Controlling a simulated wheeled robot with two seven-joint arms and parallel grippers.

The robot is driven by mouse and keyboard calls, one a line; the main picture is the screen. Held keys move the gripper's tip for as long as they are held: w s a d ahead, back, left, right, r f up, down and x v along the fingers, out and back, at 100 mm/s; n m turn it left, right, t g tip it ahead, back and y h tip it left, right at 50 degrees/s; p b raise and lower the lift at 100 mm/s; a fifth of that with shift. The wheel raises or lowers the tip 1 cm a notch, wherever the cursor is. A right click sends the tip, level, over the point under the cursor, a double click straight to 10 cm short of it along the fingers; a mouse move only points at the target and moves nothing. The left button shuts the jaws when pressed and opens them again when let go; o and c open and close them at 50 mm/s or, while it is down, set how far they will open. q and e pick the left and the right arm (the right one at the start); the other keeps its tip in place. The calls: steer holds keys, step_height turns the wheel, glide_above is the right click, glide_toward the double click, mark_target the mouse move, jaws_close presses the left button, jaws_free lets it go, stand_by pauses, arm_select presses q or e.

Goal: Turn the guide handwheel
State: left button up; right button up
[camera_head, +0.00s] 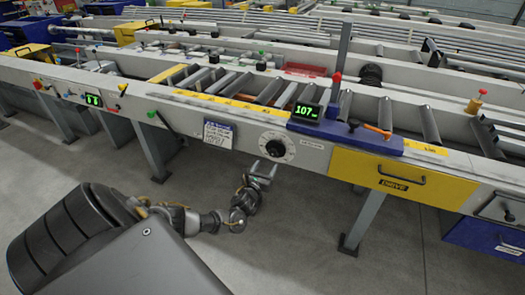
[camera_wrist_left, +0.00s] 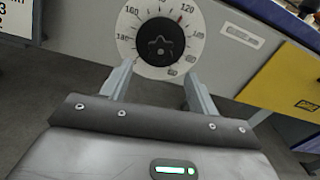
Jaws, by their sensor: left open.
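The guide handwheel (camera_head: 277,147) is a dark round knob on a white numbered dial, set in the grey front face of the runout table. In the left wrist view the dark knob (camera_wrist_left: 160,41) shows upright ahead, with the white dial ring (camera_wrist_left: 126,43) around it. My left gripper (camera_head: 262,170) is just below and in front of the dial. In the left wrist view its two fingers (camera_wrist_left: 158,80) are spread apart, with nothing between them, and their tips reach the dial's lower edge in the picture. My right gripper is not in view.
A green display (camera_head: 307,112) reading 107 stands on the blue block above the dial. A white label (camera_head: 218,135) is left of it and a yellow drawer panel (camera_head: 392,178) with a handle is right. Table legs (camera_head: 362,217) stand below. The floor in front is clear.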

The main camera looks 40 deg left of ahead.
arm_select(q)
steer(key=shift+v, duration=1.65)
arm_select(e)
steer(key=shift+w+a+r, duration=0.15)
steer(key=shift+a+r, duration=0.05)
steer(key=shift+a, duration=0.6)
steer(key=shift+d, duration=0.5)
